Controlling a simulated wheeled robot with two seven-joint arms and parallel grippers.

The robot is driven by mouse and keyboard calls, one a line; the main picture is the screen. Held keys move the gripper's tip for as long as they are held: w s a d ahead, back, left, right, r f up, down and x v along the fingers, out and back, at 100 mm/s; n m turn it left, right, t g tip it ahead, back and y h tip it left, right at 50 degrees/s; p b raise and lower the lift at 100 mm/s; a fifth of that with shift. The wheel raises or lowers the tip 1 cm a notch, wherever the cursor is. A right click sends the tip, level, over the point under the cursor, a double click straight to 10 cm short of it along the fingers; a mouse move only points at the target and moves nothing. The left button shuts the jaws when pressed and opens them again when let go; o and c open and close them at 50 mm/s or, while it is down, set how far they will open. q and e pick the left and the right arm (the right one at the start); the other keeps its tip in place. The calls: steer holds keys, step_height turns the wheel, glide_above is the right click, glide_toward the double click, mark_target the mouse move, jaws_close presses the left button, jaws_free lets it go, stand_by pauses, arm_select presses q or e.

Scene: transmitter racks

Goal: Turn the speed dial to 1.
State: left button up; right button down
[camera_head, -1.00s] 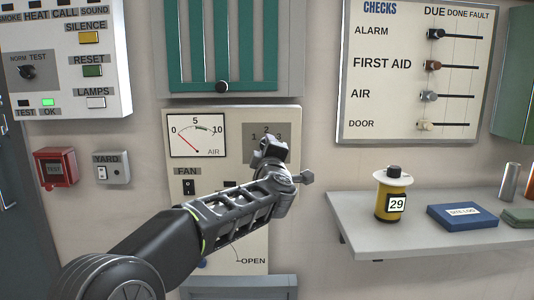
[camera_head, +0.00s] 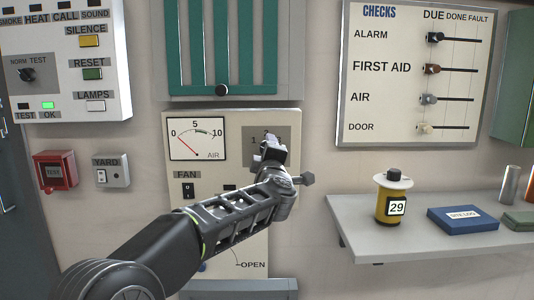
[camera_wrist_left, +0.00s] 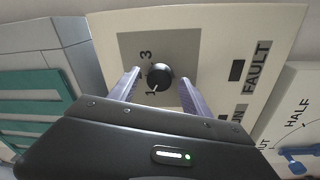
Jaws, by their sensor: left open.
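The speed dial (camera_wrist_left: 160,76) is a round black knob on a grey plate (camera_wrist_left: 185,48) marked 1, 2 and 3, seen in the left wrist view. A pale mark shows on the knob's lower edge near the 1; its exact setting is hard to tell. My left gripper (camera_wrist_left: 158,92) is open, with one finger on each side of the knob. I cannot tell whether either finger touches it. In the head view, my left gripper (camera_head: 270,145) is in front of the grey plate (camera_head: 282,133) and hides the dial. My right gripper is not in view.
The AIR gauge (camera_head: 197,138) is left of the dial, with the FAN switch (camera_head: 188,190) below it. A shelf (camera_head: 350,222) at the right holds a yellow canister (camera_head: 388,208) and a blue SITE LOG box (camera_head: 463,219). The CHECKS board (camera_head: 390,112) is above the shelf.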

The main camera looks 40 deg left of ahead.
arm_select(q)
steer(key=v, duration=0.7)
steer(key=shift+s+d+b, duration=0.25)
steer(key=shift+s+b, duration=0.05)
steer(key=shift+b, duration=0.15)
